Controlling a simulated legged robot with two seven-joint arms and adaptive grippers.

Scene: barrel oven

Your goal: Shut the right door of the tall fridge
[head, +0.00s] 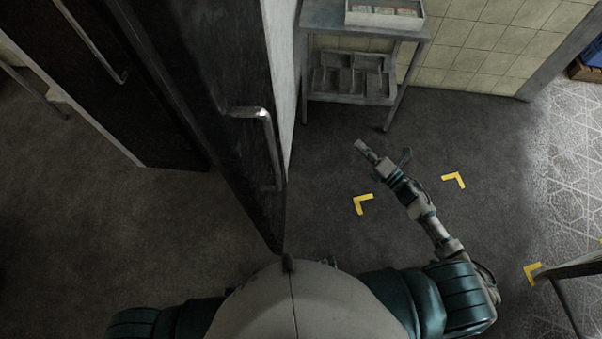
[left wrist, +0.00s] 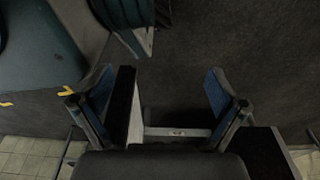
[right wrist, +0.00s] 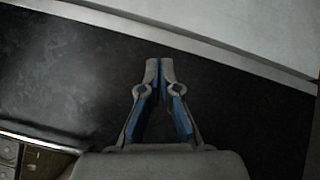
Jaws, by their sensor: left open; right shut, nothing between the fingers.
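The tall fridge's right door (head: 230,65) stands open in the head view, its dark front facing left and its pale inner side (head: 284,75) facing right. A metal bar handle (head: 267,145) is on the dark front. My right gripper (head: 360,146) is shut and empty, to the right of the door and apart from it; its closed fingertips also show in the right wrist view (right wrist: 160,66). My left gripper (left wrist: 160,88) is open in the left wrist view and out of sight in the head view. A dark panel with a pale edge shows between its fingers.
Another dark door with a handle (head: 95,45) is at the upper left. A metal shelf stand (head: 365,35) with trays stands against the tiled wall. Yellow corner marks (head: 362,204) lie on the floor. The floor right of the door is mostly clear.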

